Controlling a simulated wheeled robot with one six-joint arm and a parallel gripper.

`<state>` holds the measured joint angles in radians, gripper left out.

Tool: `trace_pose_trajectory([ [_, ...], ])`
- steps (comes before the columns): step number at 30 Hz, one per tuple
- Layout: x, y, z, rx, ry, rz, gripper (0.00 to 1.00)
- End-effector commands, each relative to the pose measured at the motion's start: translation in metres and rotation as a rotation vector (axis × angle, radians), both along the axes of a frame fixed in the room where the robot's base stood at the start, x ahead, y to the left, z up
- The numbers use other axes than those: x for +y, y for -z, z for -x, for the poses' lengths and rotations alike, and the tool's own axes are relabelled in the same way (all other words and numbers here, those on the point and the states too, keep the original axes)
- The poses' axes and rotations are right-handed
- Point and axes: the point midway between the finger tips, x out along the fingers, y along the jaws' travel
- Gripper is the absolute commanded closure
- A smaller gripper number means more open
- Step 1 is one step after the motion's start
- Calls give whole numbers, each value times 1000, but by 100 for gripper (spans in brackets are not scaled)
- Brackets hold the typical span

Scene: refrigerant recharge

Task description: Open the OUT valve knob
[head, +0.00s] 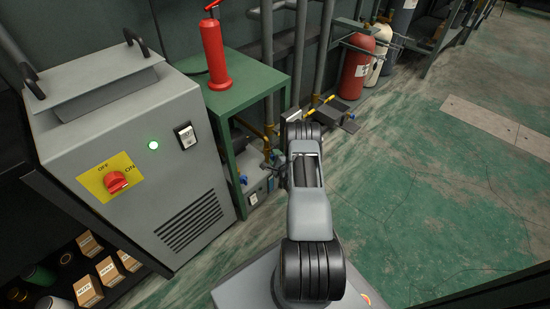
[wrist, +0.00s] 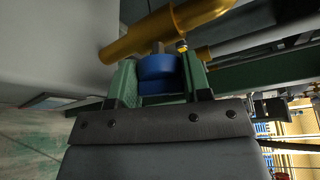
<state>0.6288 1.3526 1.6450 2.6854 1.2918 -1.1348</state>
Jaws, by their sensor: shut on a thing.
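In the wrist view a blue valve knob (wrist: 160,86) sits below a brass pipe fitting (wrist: 165,32), joined to it by a short stem. My gripper (wrist: 159,70) has one green finger on each side of the knob and is shut on it. I see no OUT label on the knob or fitting. In the head view my arm reaches to the right side of the green table, and its links largely hide the gripper and the held knob.
A grey machine (head: 130,150) with a red OFF/ON switch (head: 116,182) stands at the left. A red pump (head: 214,52) is on the green table (head: 250,85). Pipes (head: 300,60) rise behind, with a red cylinder (head: 356,66) farther back. The floor at right is clear.

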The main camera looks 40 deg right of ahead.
Motion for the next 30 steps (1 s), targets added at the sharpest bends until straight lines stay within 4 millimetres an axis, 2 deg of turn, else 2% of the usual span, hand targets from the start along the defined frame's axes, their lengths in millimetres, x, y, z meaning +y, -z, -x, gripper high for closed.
trace_pose_trajectory([
  [4,0,0,0,1,1,1,79],
  [5,0,0,0,1,1,1,53],
  [12,0,0,0,0,1,2,31],
  [23,0,1,0,-8,-1,44,31],
  [30,1,4,0,-54,-2,300,31],
])
